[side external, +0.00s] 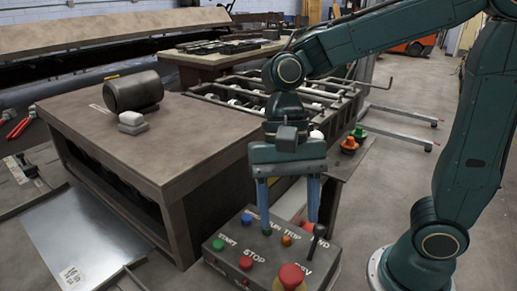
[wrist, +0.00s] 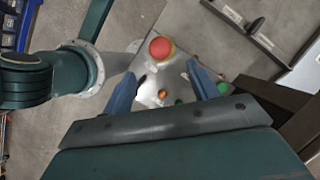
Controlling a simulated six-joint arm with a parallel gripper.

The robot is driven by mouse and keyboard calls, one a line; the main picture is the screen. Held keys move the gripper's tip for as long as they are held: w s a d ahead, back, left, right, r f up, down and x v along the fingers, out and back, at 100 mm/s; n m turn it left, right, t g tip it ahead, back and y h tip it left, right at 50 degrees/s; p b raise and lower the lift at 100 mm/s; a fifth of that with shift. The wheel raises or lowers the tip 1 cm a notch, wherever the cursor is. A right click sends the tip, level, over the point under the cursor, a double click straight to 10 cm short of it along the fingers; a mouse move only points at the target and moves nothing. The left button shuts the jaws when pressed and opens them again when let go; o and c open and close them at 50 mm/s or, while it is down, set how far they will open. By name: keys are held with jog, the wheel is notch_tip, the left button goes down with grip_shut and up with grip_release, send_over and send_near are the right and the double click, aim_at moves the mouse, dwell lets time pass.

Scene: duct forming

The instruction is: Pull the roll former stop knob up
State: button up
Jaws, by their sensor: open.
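The grey control box (side external: 262,268) has a large red mushroom knob (side external: 291,274) on a yellowish base at its near edge. The same red knob (wrist: 162,48) shows in the wrist view, just beyond the fingertips. A smaller red button (side external: 246,263) sits on the box near the printed word STOP. My gripper (side external: 288,222) is open and points down over the far part of the box, behind the large knob. In the wrist view my gripper (wrist: 161,70) has its blue fingers spread with nothing between them. Neither finger visibly touches the knob.
The box also carries green (side external: 218,244), blue (side external: 246,218) and orange (side external: 286,240) buttons. A black-topped lever (side external: 318,232) stands close to the right finger. A brown-topped bench (side external: 140,150) with a dark motor (side external: 133,92) stands left of the box.

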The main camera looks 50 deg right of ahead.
jog(key=shift+v, duration=2.4)
jog(key=s+d+f+n+t+h, duration=0.1)
jog(key=s+d+n+t+h, duration=0.2)
jog(key=d, duration=1.1)
jog(key=shift+s+n+t, duration=1)
jog(key=shift+n+t, duration=1.9)
jog(key=shift+n, duration=0.1)
jog(key=shift+a, duration=0.1)
